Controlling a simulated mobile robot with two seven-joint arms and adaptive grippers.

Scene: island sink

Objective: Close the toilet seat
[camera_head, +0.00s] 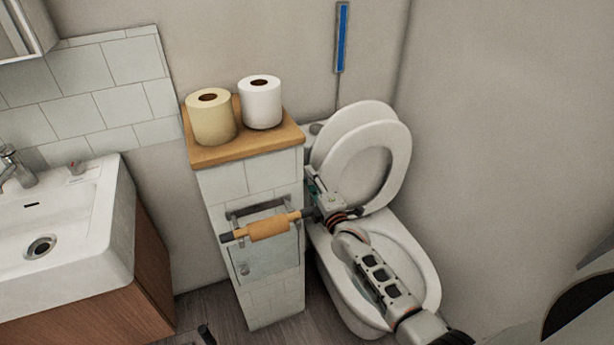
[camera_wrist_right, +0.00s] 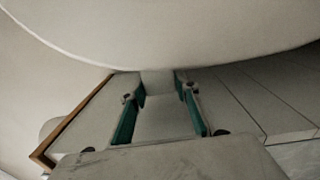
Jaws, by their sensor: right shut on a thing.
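The toilet (camera_head: 425,270) stands right of the tiled pillar with its bowl uncovered. Its ring-shaped toilet seat (camera_head: 398,150) is raised, leaning back in front of the lid (camera_head: 345,118), which is also up. My right arm reaches across the bowl. My right gripper (camera_head: 312,180) is at the left edge of the raised seat and shut on it. In the right wrist view, a broad white curved surface (camera_wrist_right: 180,35) fills the top. The green-padded fingers of my right gripper (camera_wrist_right: 160,90) reach its lower edge. The exact contact is hard to see. My left gripper is not in view.
The tiled pillar (camera_head: 225,188) has a wooden top (camera_head: 222,155) with two paper rolls (camera_head: 211,120) (camera_head: 261,103). A holder with an orange-brown roll (camera_head: 268,228) juts out near my right wrist. A sink (camera_head: 85,220) is at left. A wall (camera_head: 510,130) bounds the right.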

